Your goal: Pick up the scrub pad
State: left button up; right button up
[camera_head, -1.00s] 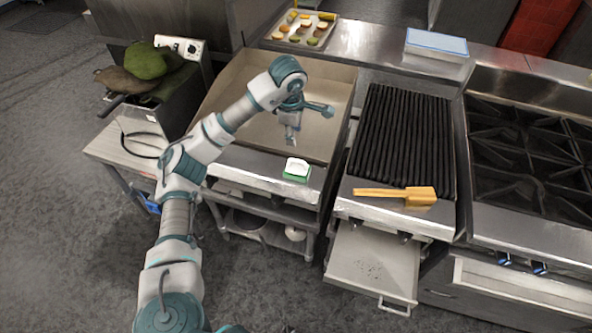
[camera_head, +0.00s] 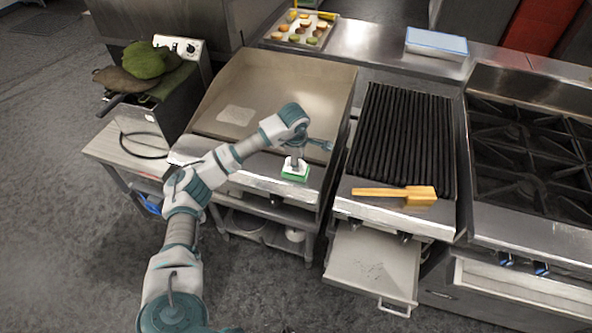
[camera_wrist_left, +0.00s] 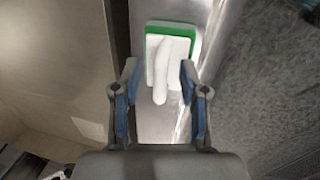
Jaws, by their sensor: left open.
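The scrub pad (camera_head: 295,173) is a green pad with a white handle, resting on the metal front ledge of the flat griddle. It also shows in the left wrist view (camera_wrist_left: 183,30), ahead of the fingers, with its white handle pointing between them. In the left wrist view the left gripper (camera_wrist_left: 158,82) is open, with blue-padded fingers to either side of the handle's near end. My right gripper is not in view.
The griddle plate (camera_head: 290,80) lies behind the pad. A ribbed grill (camera_head: 403,140) stands to the right, with a wooden-handled block tool (camera_head: 400,195) on its front ledge. A pulled-out drawer (camera_head: 370,265) sits below. A side table with green mitts (camera_head: 145,62) is at left.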

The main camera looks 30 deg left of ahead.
pick_arm(q)
jog(key=shift+w+f, duration=0.1)
jog(key=shift+f, duration=0.3)
jog(key=shift+a, duration=0.35)
grip_shut()
jog(key=shift+d, duration=0.2)
jog(key=shift+r, duration=0.6)
jog(key=shift+s+d+r, duration=0.1)
jog(key=shift+s+r, duration=0.15)
jog(key=shift+r, duration=0.4)
jog(key=shift+s+d+r, duration=0.1)
jog(key=shift+s+r, duration=0.15)
jog(key=shift+r, duration=0.35)
jog(key=s+d+r, duration=0.1)
jog(key=s+d, duration=0.6)
jog(key=s, duration=0.6)
jog(key=shift+d+r, duration=0.2)
jog(key=shift+d, duration=0.05)
jog(key=shift+w, duration=0.1)
